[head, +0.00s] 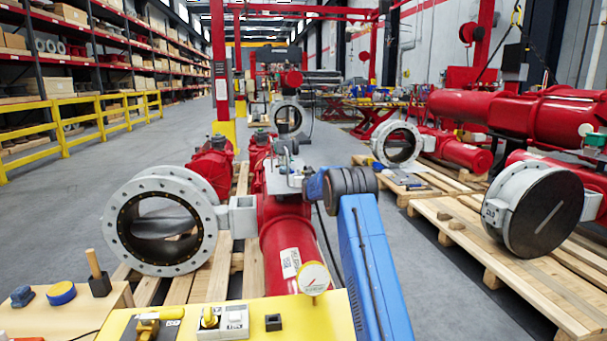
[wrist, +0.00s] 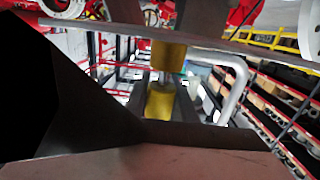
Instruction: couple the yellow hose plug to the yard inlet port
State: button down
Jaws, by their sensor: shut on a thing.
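In the wrist view my gripper (wrist: 163,80) is shut, with dark, blurred parts around it. Two yellow pieces with a short metal part between them show at its tips; I take these for the yellow hose plug (wrist: 161,101), though the outline is unclear. In the head view my blue and dark arm reaches up to the red actuator (head: 287,240), near a grey-white block (head: 285,178) on its top. The gripper tips and the plug cannot be made out there. I cannot pick out the yard inlet port for certain in either view.
A yellow-topped bench (head: 270,322) with a gauge (head: 313,278) and a small switch box (head: 235,322) stands in front. A large flanged valve (head: 118,220) stands left of the actuator. Pallets (head: 500,270) with valves fill the right. The grey floor (head: 80,200) at left is clear.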

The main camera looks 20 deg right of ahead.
jog(key=shift+f, duration=0.95)
jog(key=c, duration=1.4)
grip_release()
jog(key=shift+s, duration=0.1)
jog(key=v, duration=1.7)
jog(key=shift+s, duration=0.15)
jog(key=shift+a+r, duration=0.1)
